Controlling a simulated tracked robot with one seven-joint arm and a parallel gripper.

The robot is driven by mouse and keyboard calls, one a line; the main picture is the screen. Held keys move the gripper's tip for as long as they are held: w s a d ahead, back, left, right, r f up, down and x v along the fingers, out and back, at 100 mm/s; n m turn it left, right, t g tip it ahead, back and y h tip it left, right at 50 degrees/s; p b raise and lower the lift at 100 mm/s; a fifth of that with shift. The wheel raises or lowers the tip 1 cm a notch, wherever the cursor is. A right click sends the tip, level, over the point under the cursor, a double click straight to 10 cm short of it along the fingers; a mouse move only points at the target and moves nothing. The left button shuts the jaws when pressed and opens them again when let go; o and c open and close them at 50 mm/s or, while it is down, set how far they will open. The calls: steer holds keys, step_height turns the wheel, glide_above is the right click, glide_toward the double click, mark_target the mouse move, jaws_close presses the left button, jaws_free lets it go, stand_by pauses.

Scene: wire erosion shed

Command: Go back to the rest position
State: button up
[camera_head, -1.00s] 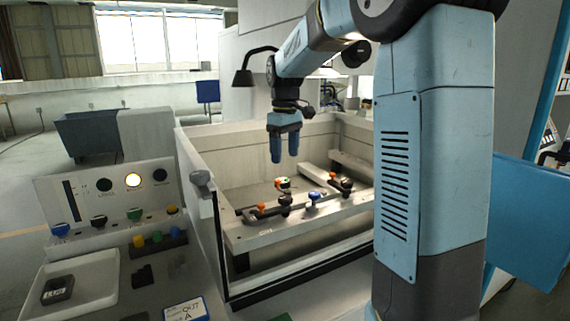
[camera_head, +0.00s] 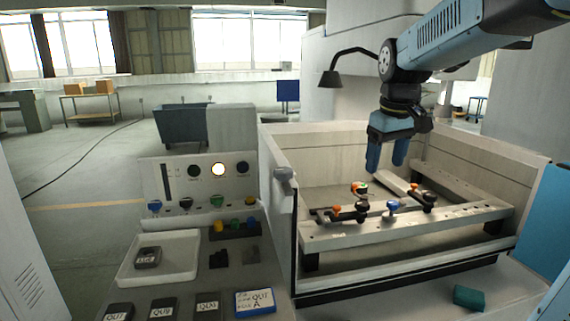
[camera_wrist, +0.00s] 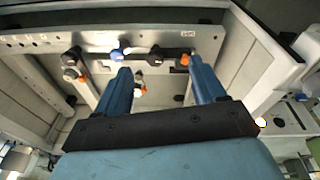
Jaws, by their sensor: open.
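My gripper (camera_head: 387,157) is open and empty. In the head view it hangs above the machine tank (camera_head: 330,140), over the work frame inside it, with its two blue fingers pointing down. In the wrist view the two blue fingers of my gripper (camera_wrist: 160,85) are apart, with nothing held between them. Below lies the metal frame (camera_head: 450,222) with several clamp knobs, among them a blue knob (camera_head: 392,208) and an orange knob (camera_head: 337,209). The fingertips look apart from the knobs.
A control panel (camera_head: 200,180) with a lit lamp stands left of the tank. A lamp arm (camera_head: 352,54) is behind the gripper. A green block (camera_head: 468,297) lies at the front right.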

steer(key=s+f+m+t, duration=0.1)
steer(key=s+f+m, duration=0.1)
steer(key=s, duration=0.7)
steer(key=s+f+m+t, duration=0.2)
steer(key=s, duration=0.6)
steer(key=shift+s+d+f+t, duration=0.15)
steer(key=shift+s+f+t, duration=0.15)
steer(key=shift+s+f, duration=0.1)
